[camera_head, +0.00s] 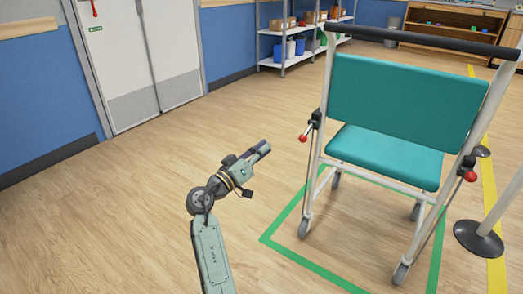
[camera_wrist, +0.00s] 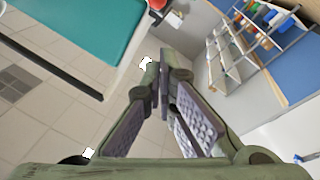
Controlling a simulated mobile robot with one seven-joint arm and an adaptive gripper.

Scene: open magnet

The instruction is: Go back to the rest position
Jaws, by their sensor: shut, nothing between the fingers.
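My gripper (camera_head: 262,150) is at the end of my arm, near the middle of the head view, above the wooden floor. It points up and to the right, toward the wheeled chair, and is apart from it. In the wrist view the two fingers of my gripper (camera_wrist: 163,90) come together at their tips. Nothing shows between them. The teal chair (camera_head: 400,110) stands to the right of my gripper, with a white frame and red-knobbed levers. Its teal padding also shows at the upper left of the wrist view (camera_wrist: 85,30).
Green tape (camera_head: 310,268) marks the floor around the chair. A post base (camera_head: 479,240) stands at the right by a yellow line. A shelf with boxes (camera_head: 290,40) and a double door (camera_head: 135,60) are at the back. The floor left of my arm is clear.

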